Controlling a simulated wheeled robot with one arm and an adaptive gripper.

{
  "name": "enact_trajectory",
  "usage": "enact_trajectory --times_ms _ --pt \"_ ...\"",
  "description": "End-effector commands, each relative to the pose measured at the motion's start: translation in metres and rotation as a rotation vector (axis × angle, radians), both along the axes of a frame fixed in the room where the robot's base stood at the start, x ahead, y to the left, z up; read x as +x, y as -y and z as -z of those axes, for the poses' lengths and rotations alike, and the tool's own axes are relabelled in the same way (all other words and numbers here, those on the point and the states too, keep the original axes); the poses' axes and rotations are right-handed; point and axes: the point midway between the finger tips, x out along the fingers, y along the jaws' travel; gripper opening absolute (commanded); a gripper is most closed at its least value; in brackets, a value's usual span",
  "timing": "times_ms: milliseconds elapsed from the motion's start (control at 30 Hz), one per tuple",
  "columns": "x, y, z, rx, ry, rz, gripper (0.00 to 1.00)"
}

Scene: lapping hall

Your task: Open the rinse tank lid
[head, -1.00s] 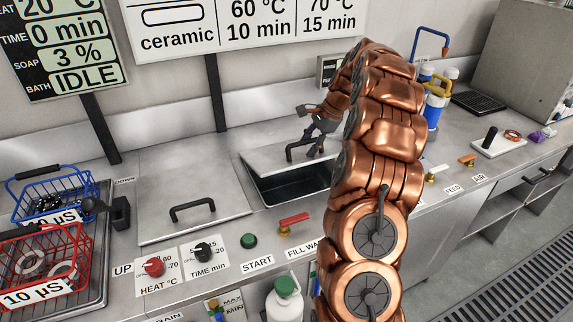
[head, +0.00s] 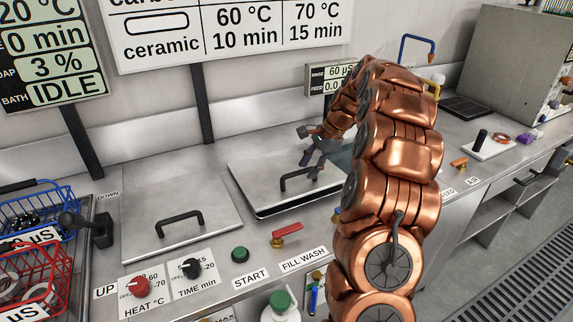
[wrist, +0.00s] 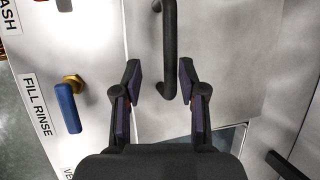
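The rinse tank lid (head: 250,180) is a flat steel plate with a black bar handle (head: 297,182), lying on the bench behind the red lever. A bluish opening (head: 343,158) shows uncovered to its right, partly hidden by my arm. A bit of this opening also shows in the wrist view (wrist: 222,142). My gripper (head: 314,165) is at the handle. In the wrist view my gripper (wrist: 160,80) has its fingers apart, on either side of one end of the handle (wrist: 169,45), with gaps visible. A dark gap shows along the lid's front edge.
Another closed lid (head: 180,205) with a black handle lies to the left. The red FILL WASH lever (head: 286,233) and blue FILL RINSE lever (wrist: 68,107) stand along the front. Wire baskets (head: 35,270) are at the far left. A small display (head: 338,78) stands behind.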

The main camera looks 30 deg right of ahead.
Motion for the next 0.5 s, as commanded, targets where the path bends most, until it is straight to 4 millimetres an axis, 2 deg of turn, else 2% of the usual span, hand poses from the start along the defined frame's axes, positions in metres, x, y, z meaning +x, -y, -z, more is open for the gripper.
enact_trajectory --times_ms 433,500 --pt "-0.009 0.017 -0.039 -0.003 0.002 0.000 0.41" --pt "-0.010 0.010 -0.043 -0.005 0.002 -0.017 0.41"
